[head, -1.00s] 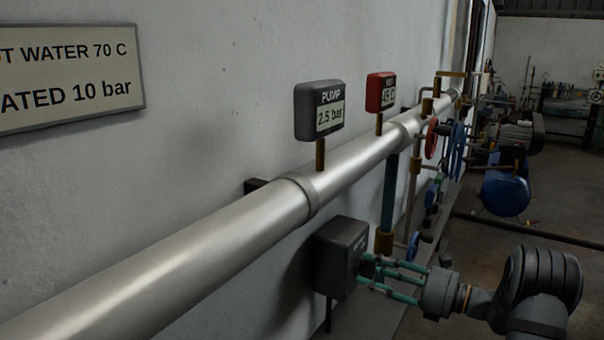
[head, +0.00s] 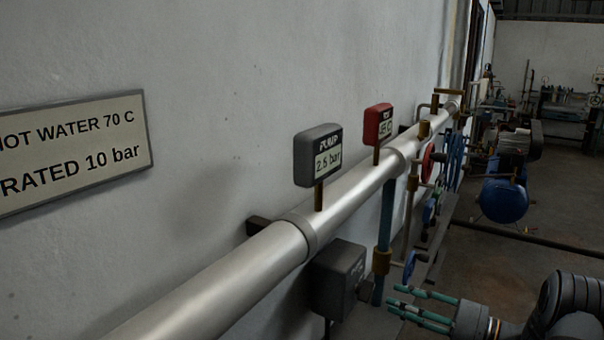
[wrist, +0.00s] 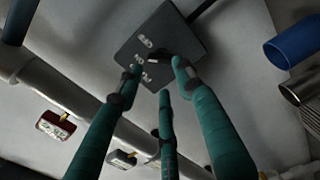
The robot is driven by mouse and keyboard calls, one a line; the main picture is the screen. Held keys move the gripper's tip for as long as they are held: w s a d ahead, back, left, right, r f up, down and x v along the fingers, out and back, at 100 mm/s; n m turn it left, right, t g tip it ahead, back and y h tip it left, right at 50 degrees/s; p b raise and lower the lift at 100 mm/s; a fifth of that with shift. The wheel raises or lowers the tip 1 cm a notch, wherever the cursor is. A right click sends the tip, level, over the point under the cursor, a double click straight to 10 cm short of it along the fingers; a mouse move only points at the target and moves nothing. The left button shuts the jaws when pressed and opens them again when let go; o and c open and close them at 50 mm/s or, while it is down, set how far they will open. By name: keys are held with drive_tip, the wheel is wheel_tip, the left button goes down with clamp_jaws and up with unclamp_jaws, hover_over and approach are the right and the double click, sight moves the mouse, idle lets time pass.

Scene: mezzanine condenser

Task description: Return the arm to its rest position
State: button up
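My gripper (head: 394,297) has teal fingers and stands at the lower right of the head view. Its fingertips point left toward a dark grey box (head: 338,279) under the pipe, with a gap between them and the box. In the wrist view, the fingers (wrist: 158,76) are spread apart with nothing held between them. The box (wrist: 196,44) lies beyond the fingertips there, with pale markings and a small dark knob or lever partly behind the fingers.
A silver pipe (head: 258,258) runs along the wall, carrying a grey pump gauge (head: 318,157) and a red gauge (head: 378,126). A teal vertical pipe (head: 387,215) and a blue handwheel (head: 410,266) are near my fingers. Open floor (head: 480,275) lies right.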

drive_tip(key=shift+v, duration=1.6)
